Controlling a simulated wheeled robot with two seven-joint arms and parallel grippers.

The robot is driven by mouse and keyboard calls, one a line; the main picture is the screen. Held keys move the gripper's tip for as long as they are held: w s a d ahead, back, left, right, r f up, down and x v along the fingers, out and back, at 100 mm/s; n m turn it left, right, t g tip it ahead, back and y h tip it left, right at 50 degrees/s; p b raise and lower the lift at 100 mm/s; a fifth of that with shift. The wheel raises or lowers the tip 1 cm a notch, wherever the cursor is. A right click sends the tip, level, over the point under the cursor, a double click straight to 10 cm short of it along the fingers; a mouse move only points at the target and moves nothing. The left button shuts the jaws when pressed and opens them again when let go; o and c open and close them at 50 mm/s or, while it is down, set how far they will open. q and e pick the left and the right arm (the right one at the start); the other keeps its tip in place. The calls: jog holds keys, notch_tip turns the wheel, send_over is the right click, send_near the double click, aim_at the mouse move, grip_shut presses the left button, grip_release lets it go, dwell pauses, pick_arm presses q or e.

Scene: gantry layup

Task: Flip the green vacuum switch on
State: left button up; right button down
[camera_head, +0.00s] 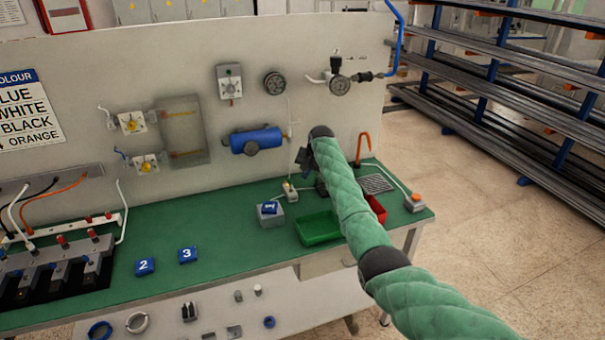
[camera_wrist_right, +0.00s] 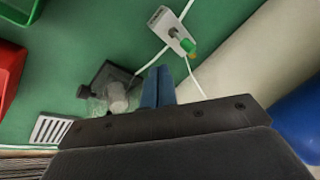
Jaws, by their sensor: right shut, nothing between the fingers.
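The vacuum switch (camera_wrist_right: 166,24) is a small pale box with a green-tipped lever (camera_wrist_right: 188,46) and white cable running from it, at the upper middle of the right wrist view. In the head view the switch (camera_head: 290,191) sits on the green bench near the back panel. My right gripper (camera_wrist_right: 158,76) is shut and empty, its blue fingers apart from the switch. In the head view this gripper (camera_head: 303,160) hangs above and slightly right of the switch, partly hidden by my wrist. I cannot tell the lever's on or off position. My left gripper is not in view.
A grey block with a blue tag (camera_head: 270,213) is close to the switch. A blue cylinder (camera_head: 256,140) is mounted on the panel. Bare green bench lies at the middle (camera_head: 222,222).

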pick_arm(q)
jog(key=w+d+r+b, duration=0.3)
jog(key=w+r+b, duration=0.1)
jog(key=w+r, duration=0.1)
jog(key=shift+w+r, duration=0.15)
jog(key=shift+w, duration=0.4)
pick_arm(e)
notch_tip(320, 180, up, 10)
jog(key=d, duration=0.1)
jog(key=shift+d, duration=0.35)
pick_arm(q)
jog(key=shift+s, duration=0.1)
pick_arm(e)
jog(key=shift+s+f, duration=0.1)
jog(key=shift+f, duration=0.05)
